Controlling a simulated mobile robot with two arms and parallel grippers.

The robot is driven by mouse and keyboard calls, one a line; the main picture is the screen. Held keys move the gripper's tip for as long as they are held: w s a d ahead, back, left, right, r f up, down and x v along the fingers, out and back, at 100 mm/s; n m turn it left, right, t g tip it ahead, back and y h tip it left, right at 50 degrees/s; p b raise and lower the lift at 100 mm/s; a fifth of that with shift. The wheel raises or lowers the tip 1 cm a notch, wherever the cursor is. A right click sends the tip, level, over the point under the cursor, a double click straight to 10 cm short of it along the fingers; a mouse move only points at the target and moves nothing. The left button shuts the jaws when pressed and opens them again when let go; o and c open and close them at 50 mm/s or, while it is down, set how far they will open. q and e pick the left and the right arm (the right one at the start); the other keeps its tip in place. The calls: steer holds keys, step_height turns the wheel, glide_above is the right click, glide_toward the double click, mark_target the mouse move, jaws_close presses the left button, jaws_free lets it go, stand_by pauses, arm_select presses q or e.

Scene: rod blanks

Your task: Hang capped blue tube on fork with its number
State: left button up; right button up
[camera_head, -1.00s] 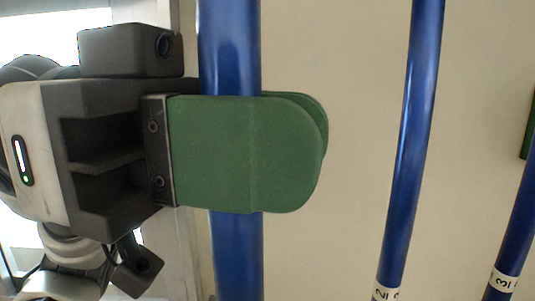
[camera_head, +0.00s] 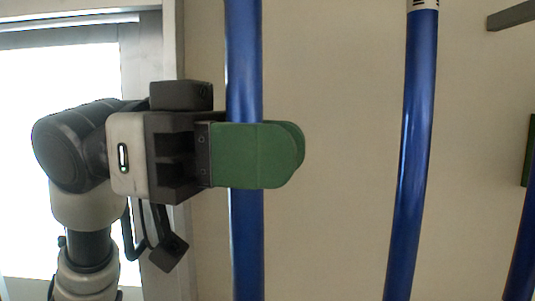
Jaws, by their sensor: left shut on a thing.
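My left gripper (camera_head: 258,155) comes in from the left with green finger pads. It is shut on a blue tube (camera_head: 246,240) that stands upright and runs out of the picture at top and bottom. The tube's ends, any cap and any number on it are out of view. A second blue tube (camera_head: 412,150) hangs to the right, slightly tilted, with a white band with dark marks at its top edge. No fork is clearly seen.
Part of a third blue tube (camera_head: 525,250) shows at the right edge. A grey bar (camera_head: 511,15) juts in at the top right, and a green piece (camera_head: 529,150) shows below it. A beige wall (camera_head: 330,230) lies behind. A bright window (camera_head: 60,85) is at the left.

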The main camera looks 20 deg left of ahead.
arm_select(q)
steer(key=shift+w+a+f+b, duration=0.1)
steer(key=shift+w+a+f, duration=0.1)
steer(key=shift+w, duration=0.45)
steer(key=shift+w+a+f+b, duration=0.15)
steer(key=shift+w+f, duration=0.05)
steer(key=shift+w, duration=0.45)
steer(key=shift+w+a+f+b, duration=0.1)
steer(key=shift+w+a+f, duration=0.1)
steer(key=shift+w, duration=0.45)
steer(key=o, duration=1)
steer(key=a+b, duration=0.3)
steer(key=a, duration=0.7)
steer(key=shift+w+a, duration=0.1)
steer(key=shift+a, duration=0.3)
